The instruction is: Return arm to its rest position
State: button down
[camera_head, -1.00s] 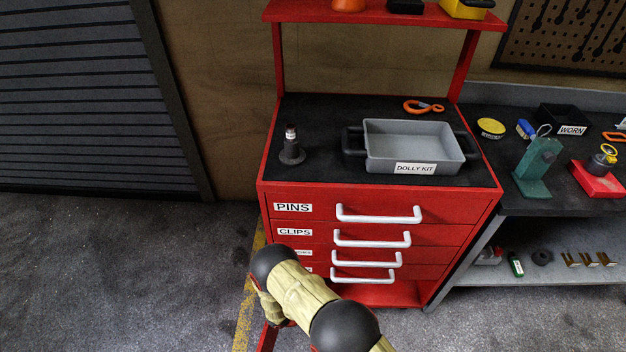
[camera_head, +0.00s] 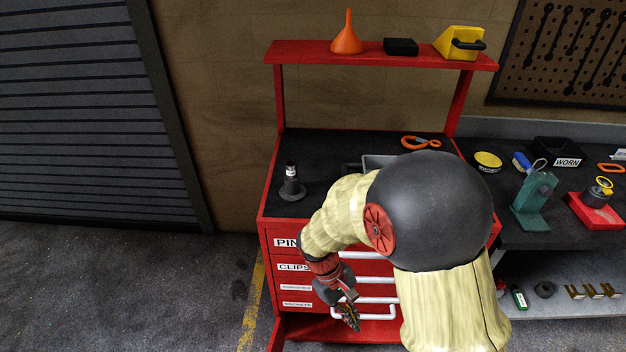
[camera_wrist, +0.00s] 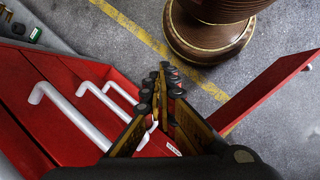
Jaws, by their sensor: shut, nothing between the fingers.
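My gripper (camera_head: 350,318) hangs pointing down in front of the lower drawers of the red tool cabinet (camera_head: 268,228). In the wrist view my gripper (camera_wrist: 162,82) has its fingers together with nothing between them. The wrist view shows white drawer handles (camera_wrist: 88,118) to the left of the fingers and a red panel (camera_wrist: 265,90) standing out to the right. My bent arm covers most of the grey dolly kit tray (camera_head: 375,161) and parts of the drawer fronts in the head view.
A dark post on a round base (camera_head: 291,184) stands on the cabinet top. Orange-handled clips (camera_head: 420,142) lie behind the tray. A shelf above holds an orange funnel (camera_head: 347,36), a black box (camera_head: 401,46) and a yellow case (camera_head: 460,42). A workbench (camera_head: 505,225) adjoins at right. Floor at left is clear.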

jog(key=s+d+r+m+t+y, duration=0.1)
jog(key=s+d+r+m+t, duration=0.1)
jog(key=r, duration=0.8)
jog(key=s+d+r+m+t+y+p, duration=0.1)
jog(key=s+r, duration=0.4)
jog(key=r, duration=0.5)
jog(key=s+d+r+m+t+y+p, duration=0.1)
jog(key=s+d+r+m+t+y, duration=0.1)
jog(key=r, duration=0.8)
jog(key=s+d+m+t, duration=0.1)
jog(key=d+m+t, duration=0.1)
jog(key=d+t, duration=0.1)
jog(key=shift+s+d+r, duration=0.15)
jog(key=shift+d, duration=0.2)
